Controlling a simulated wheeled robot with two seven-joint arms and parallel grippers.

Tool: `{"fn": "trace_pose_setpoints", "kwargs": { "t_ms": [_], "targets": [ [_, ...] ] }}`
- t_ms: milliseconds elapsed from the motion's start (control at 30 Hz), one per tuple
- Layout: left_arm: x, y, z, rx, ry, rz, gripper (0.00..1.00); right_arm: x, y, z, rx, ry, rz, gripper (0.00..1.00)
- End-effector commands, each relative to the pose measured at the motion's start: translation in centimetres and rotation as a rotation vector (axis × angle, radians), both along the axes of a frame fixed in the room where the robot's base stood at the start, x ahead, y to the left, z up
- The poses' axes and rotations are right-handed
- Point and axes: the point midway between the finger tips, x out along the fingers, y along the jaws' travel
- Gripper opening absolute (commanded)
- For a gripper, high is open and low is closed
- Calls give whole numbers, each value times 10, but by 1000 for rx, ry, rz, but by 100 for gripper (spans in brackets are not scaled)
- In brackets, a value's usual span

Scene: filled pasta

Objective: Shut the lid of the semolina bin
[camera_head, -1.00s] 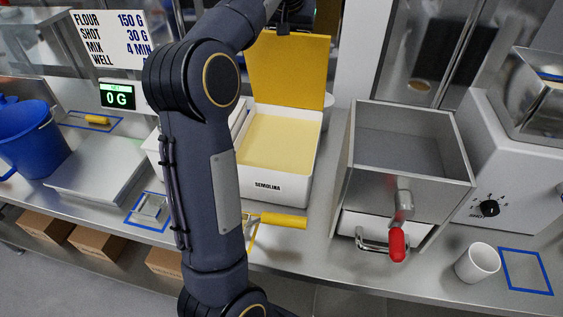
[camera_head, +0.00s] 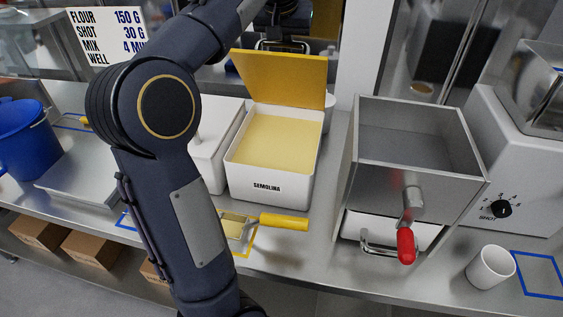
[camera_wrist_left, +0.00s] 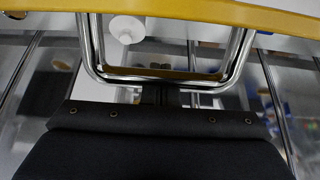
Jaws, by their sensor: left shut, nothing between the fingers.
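The semolina bin (camera_head: 270,186) is a white box labelled SEMOLINA, filled with pale yellow semolina. Its yellow lid (camera_head: 282,80) is hinged at the back and stands raised, so the bin is open. My left gripper (camera_head: 284,46) is shut and empty, behind the lid's upper edge; its fingertips are partly hidden by the lid. My right gripper is not in view.
A yellow-handled scoop (camera_head: 283,222) lies before the bin. A steel hopper box (camera_head: 375,195) with a red-handled lever stands to the right, near a white cup (camera_head: 490,267). A white container (camera_head: 208,160) stands left of the bin; a blue bucket (camera_head: 28,145) is far left.

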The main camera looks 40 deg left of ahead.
Motion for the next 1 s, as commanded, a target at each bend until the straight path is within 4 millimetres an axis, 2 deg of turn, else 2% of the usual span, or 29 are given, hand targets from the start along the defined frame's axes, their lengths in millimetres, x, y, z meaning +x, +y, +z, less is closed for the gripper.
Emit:
{"fn": "trace_pose_setpoints", "kwargs": {
  "t_ms": [633, 833, 1000],
  "targets": [
    [-40, -22, -1, 0, -1, 0, 0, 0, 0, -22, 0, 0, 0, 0],
    [-39, -21, 7, 0, 0, 0, 0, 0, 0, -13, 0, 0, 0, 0],
    [-39, -21, 24, 0, 0, 0, 0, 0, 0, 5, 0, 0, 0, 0]
  ]
}}
